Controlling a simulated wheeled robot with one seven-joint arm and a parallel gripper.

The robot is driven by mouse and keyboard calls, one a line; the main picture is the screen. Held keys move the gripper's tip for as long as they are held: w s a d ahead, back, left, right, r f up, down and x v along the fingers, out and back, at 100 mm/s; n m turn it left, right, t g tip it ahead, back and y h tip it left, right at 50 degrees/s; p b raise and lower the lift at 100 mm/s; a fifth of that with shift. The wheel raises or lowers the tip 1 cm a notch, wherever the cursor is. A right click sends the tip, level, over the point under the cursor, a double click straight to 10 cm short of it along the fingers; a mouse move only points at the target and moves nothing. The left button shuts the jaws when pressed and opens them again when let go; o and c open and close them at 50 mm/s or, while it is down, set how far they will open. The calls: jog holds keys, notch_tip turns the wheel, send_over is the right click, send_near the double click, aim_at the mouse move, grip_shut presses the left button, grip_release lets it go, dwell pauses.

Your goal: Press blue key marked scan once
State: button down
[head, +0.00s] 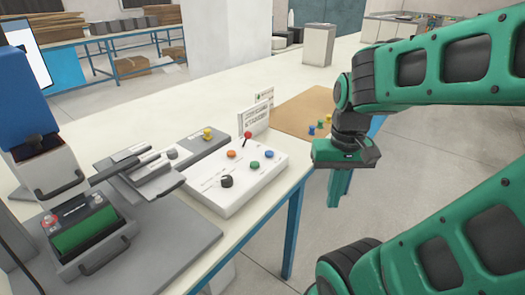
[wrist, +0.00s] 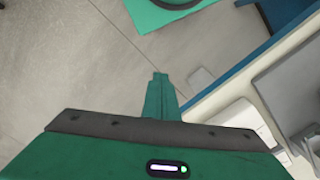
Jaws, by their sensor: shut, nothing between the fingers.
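The white control box (head: 232,190) stands near the right edge of the table in the head view. A small blue key (head: 268,154) is at the right of its top face, beside a green key (head: 255,165); an orange key (head: 231,154) sits further left. The lettering by the keys is too small to read. My gripper (head: 338,205) points down to the right of the box, apart from it and beyond the table edge. In the wrist view, its fingers (wrist: 160,95) are together and empty over the floor.
The box also carries a red-tipped lever (head: 246,137) and a black knob (head: 226,181). A sign (head: 257,113) stands behind it. A brown board (head: 300,106) with small coloured pieces lies behind on the right. A grey device with a green panel (head: 84,230) is at left.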

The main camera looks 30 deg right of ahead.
jog(key=shift+d, duration=0.1)
notch_tip(320, 180, up, 3)
jog(key=n+t+y, duration=0.2)
jog(key=t+y, duration=0.2)
jog(key=t, duration=0.4)
send_over(272, 154)
jog(key=shift+w+d+r+t, duration=0.1)
jog(key=shift+w+r+t, duration=0.1)
jog(key=shift+r+t, duration=0.1)
jog(key=shift+f, duration=0.1)
jog(key=shift+s+f, duration=0.1)
jog(key=shift+f, duration=4.25)
jog(key=shift+n, duration=0.3)
jog(key=shift+f, duration=0.35)
